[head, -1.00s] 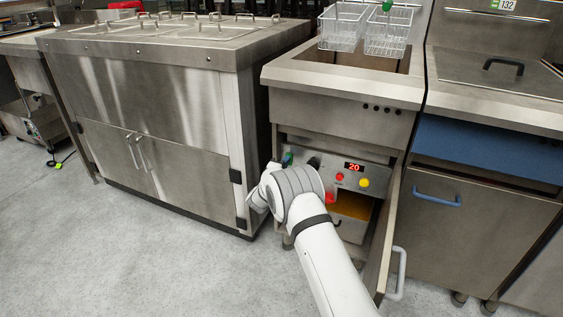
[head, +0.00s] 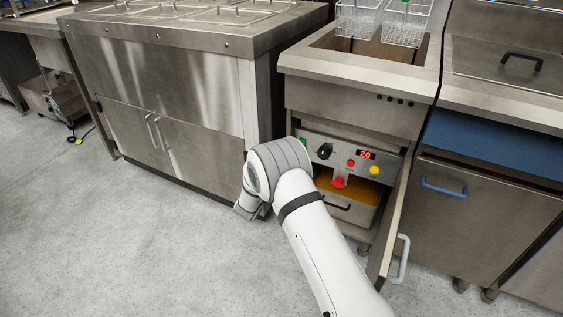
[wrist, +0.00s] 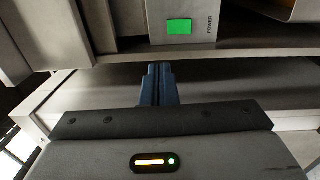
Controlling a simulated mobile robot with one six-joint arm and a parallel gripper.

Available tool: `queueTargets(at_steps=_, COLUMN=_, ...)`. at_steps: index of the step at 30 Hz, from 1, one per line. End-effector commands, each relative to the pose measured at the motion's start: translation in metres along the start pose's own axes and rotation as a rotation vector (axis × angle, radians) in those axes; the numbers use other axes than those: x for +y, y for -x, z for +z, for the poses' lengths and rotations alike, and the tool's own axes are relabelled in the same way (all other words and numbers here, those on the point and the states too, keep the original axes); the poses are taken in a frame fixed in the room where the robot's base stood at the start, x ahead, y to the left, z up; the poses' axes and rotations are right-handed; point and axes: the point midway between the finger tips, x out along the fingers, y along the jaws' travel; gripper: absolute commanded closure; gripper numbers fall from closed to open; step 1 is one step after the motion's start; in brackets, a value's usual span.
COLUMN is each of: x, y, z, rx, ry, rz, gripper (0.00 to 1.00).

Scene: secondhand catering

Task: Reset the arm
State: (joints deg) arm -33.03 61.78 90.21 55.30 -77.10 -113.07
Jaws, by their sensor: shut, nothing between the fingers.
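My gripper shows in the wrist view with its two dark blue fingers (wrist: 158,85) together and nothing between them. Above them in that view is a green power switch (wrist: 179,27) on a grey panel marked POWER. In the head view my white arm reaches from the bottom toward the fryer, and its wrist end hangs left of the fryer's control panel (head: 344,153); the fingers are hidden there. The panel has a red 20 display, a dark knob, and red and yellow buttons. The fryer door (head: 391,225) stands open.
A steel counter cabinet (head: 180,95) with closed doors stands left of the fryer (head: 355,98). Wire baskets (head: 405,22) sit at the fryer's top. A steel unit with a blue panel (head: 490,145) stands right. The grey floor (head: 130,240) at the left is clear.

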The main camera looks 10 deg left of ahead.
Motion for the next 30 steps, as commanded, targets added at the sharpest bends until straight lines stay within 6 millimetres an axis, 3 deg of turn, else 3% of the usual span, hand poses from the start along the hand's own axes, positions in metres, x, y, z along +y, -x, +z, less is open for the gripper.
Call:
queueTargets(at_steps=7, x=0.001, y=-0.001, z=0.001, rx=0.000, ry=-0.002, rz=-0.001, gripper=1.00)
queueTargets(at_steps=11, x=0.025, y=-0.010, z=0.002, rx=0.024, ry=-0.056, rz=-0.030, gripper=1.00)
queueTargets(at_steps=17, x=0.117, y=-0.033, z=0.014, rx=0.132, ry=-0.299, rz=-0.196, gripper=1.00)
queueTargets(at_steps=21, x=0.185, y=-0.035, z=0.032, rx=0.194, ry=-0.480, rz=-0.358, gripper=1.00)
queueTargets(at_steps=26, x=0.254, y=-0.019, z=0.064, rx=0.218, ry=-0.653, rz=-0.558, gripper=1.00)
queueTargets(at_steps=30, x=0.309, y=0.008, z=0.101, rx=0.190, ry=-0.773, rz=-0.736, gripper=1.00)
